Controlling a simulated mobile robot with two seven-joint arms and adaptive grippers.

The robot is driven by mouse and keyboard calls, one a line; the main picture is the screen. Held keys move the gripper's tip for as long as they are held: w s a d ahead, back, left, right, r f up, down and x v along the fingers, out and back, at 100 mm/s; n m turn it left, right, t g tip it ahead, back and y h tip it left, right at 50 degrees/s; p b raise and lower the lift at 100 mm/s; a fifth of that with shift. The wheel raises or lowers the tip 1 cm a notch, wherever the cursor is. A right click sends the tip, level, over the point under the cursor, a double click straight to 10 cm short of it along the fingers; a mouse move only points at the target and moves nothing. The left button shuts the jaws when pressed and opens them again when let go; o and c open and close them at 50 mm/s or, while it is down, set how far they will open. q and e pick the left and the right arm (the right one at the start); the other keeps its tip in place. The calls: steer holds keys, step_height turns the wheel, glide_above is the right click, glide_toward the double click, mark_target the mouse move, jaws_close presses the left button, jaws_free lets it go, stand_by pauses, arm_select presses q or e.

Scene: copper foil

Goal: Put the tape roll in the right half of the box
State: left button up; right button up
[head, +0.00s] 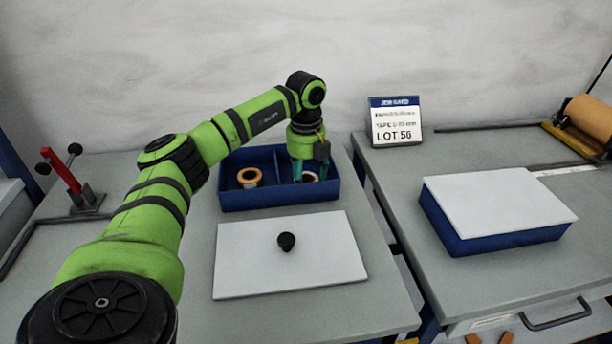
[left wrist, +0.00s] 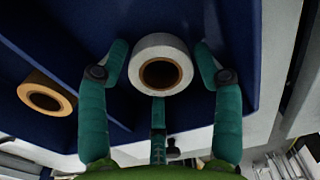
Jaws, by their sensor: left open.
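The open blue box (head: 265,199) stands on the left table, split by a divider into two halves. A pale grey-white tape roll (head: 309,177) with a brown core lies in the right half, partly hidden by my gripper. It also shows in the left wrist view (left wrist: 160,72). A copper-coloured roll (head: 249,178) lies in the left half and shows at the left of the left wrist view (left wrist: 46,94). My left gripper (head: 311,171) points down into the right half. Its fingers are open, one on each side of the pale roll. My right gripper is out of view.
A white lid (head: 250,262) with a black knob (head: 286,241) lies in front of the box. A closed blue box (head: 500,212) stands on the right table, beyond a gap. A lot sign (head: 395,122) and a red-handled clamp (head: 70,180) stand nearby.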

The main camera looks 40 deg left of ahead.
arm_select(q)
step_height(320, 180, up, 12)
steer(key=shift+r, duration=0.2)
stand_by(0.4)
